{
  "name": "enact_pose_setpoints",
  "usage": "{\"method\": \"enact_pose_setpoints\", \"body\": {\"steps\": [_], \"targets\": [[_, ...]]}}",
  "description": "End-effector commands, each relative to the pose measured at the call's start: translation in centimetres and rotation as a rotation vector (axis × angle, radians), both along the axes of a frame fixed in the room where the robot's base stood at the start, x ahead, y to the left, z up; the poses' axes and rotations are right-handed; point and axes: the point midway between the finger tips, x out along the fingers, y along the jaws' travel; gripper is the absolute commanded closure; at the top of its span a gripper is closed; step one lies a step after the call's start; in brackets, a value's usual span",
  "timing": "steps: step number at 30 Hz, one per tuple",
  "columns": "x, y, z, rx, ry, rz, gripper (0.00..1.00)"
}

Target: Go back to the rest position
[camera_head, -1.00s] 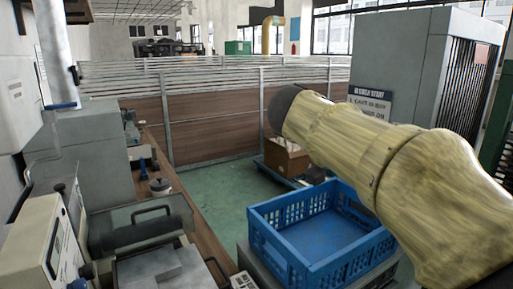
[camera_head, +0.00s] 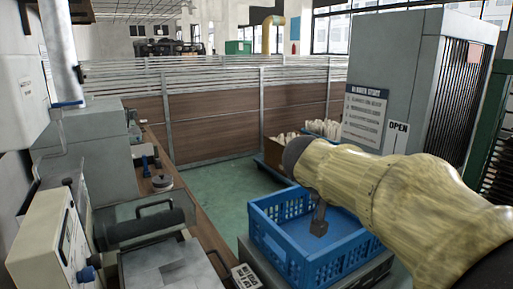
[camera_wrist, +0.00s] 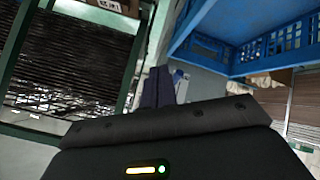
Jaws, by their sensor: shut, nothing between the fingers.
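My gripper (camera_head: 319,223) is a small dark shape below the end of my sleeved arm. In the head view it shows against the inside of the blue crate, and I cannot tell its height over the crate floor. In the wrist view the dark fingers of my gripper (camera_wrist: 163,84) are together with nothing between them. The blue crate (camera_head: 290,262) stands on a grey surface at lower middle. Its side also shows at the upper right of the wrist view (camera_wrist: 270,50).
A cardboard box (camera_head: 274,154) with pale items sits behind the crate. A tall grey cabinet (camera_head: 410,65) with a sign stands at the right. A bench with a white instrument (camera_head: 50,245) runs along the left. Green floor (camera_head: 225,185) is clear between bench and crate.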

Motion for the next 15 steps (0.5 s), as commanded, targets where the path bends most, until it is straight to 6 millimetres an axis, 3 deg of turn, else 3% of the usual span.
{"method": "enact_pose_setpoints", "body": {"steps": [5, 9, 15], "targets": [[-1.7, 1.5, -8.4, 0.138, 0.208, 0.176, 1.00], [-4.6, 3.3, -15.9, 0.299, 0.342, 0.336, 1.00], [-8.3, 5.1, -22.2, 0.459, 0.393, 0.469, 1.00]]}}
